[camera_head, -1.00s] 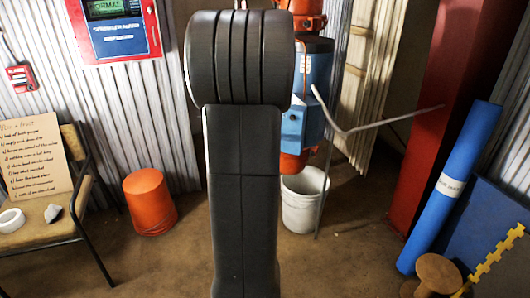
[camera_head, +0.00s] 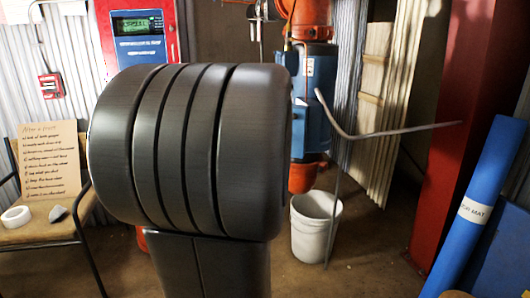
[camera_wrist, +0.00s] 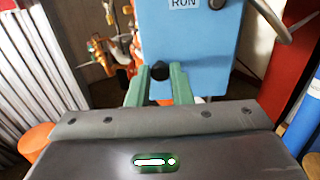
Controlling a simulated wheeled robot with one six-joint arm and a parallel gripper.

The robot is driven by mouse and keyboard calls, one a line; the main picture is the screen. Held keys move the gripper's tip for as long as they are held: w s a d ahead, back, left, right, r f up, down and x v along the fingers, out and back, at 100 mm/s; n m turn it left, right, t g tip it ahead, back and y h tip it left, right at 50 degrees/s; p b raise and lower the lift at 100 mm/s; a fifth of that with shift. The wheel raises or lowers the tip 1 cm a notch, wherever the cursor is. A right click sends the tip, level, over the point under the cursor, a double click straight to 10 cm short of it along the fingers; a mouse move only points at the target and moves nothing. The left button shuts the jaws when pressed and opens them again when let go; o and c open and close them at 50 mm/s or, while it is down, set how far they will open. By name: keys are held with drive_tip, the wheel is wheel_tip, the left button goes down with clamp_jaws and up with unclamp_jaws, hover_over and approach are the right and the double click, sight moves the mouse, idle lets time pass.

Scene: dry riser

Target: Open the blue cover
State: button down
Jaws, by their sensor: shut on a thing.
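The blue cover (camera_wrist: 195,35) fills the upper middle of the wrist view, with a "RUN" label near its top. A small black knob (camera_wrist: 160,71) sits low on its face. My gripper (camera_wrist: 161,74) has its two green fingers on either side of the knob and is shut on it. In the head view a blue casing (camera_head: 318,128) surrounds the orange vertical pipe. My dark arm link hides its left part, and my gripper is hidden there. I cannot tell from the head view how far the cover stands open.
A bent grey rod (camera_head: 390,131) crosses in front of the casing to the right. A white bucket (camera_head: 316,226) stands below. A red column (camera_head: 460,130) and a rolled blue mat (camera_head: 478,205) are at right. A chair with a sign (camera_head: 50,160) is at left.

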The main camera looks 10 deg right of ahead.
idle(0.3)
drive_tip(key=c, duration=1.3)
unclamp_jaws()
drive_tip(key=p+v, duration=0.2)
drive_tip(key=v, duration=1.2)
drive_tip(key=shift+d+p, duration=0.15)
drive_tip(key=shift+p, duration=0.15)
